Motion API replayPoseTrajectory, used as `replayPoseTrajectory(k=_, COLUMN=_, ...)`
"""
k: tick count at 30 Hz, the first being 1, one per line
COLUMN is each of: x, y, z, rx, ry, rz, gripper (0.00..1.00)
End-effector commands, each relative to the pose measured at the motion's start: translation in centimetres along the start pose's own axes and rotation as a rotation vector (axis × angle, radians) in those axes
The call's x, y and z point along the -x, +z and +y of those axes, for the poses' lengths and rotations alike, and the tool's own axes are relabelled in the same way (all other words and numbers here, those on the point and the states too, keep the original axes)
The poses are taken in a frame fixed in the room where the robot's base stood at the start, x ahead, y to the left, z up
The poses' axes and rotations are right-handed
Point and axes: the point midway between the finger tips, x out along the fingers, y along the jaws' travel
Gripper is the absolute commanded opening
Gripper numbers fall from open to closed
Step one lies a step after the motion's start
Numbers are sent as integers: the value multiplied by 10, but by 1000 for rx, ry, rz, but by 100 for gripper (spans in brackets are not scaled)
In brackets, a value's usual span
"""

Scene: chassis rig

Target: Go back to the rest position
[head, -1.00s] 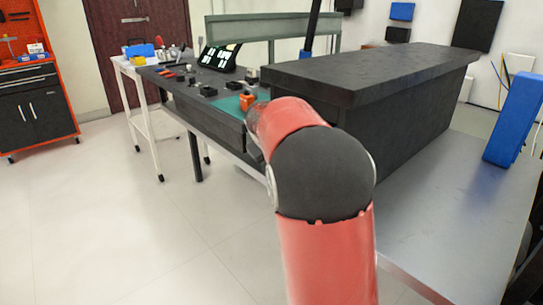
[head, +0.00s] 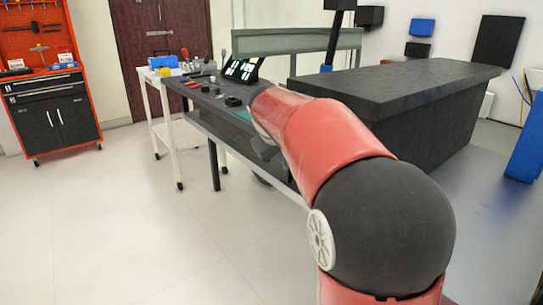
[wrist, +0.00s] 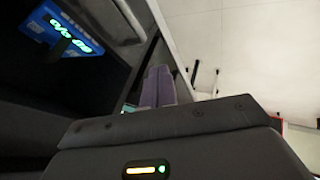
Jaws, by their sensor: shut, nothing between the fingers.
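My gripper (wrist: 158,88) shows in the wrist view as two grey-purple fingers close together, shut with nothing seen between them. In the head view my red and black arm fills the lower right and reaches toward the workbench (head: 228,128); the gripper itself is hidden behind the arm there. The wrist view is tilted, with a dark surface on its left and pale floor on its right.
A tablet-like display (head: 241,69) and several small parts lie on the workbench. A large dark block (head: 400,85) stands right of the arm. A white trolley (head: 165,112) and a red tool cabinet (head: 55,105) stand left. The floor (head: 120,220) at left is clear.

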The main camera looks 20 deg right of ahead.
Motion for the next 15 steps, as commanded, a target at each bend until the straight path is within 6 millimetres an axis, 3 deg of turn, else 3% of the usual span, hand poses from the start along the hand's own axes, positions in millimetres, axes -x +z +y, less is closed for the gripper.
replayPoseTrajectory(k=5, x=5, y=4, z=-1, rx=-5, ry=-6, rz=0, gripper=0)
replayPoseTrajectory(k=8, x=19, y=20, z=-7, rx=-31, ry=-35, rz=3, gripper=0)
replayPoseTrajectory(k=11, x=43, y=54, z=-22, rx=-74, ry=-91, rz=8, gripper=0)
replayPoseTrajectory(k=15, x=78, y=120, z=-57, rx=-145, ry=-185, rz=9, gripper=0)
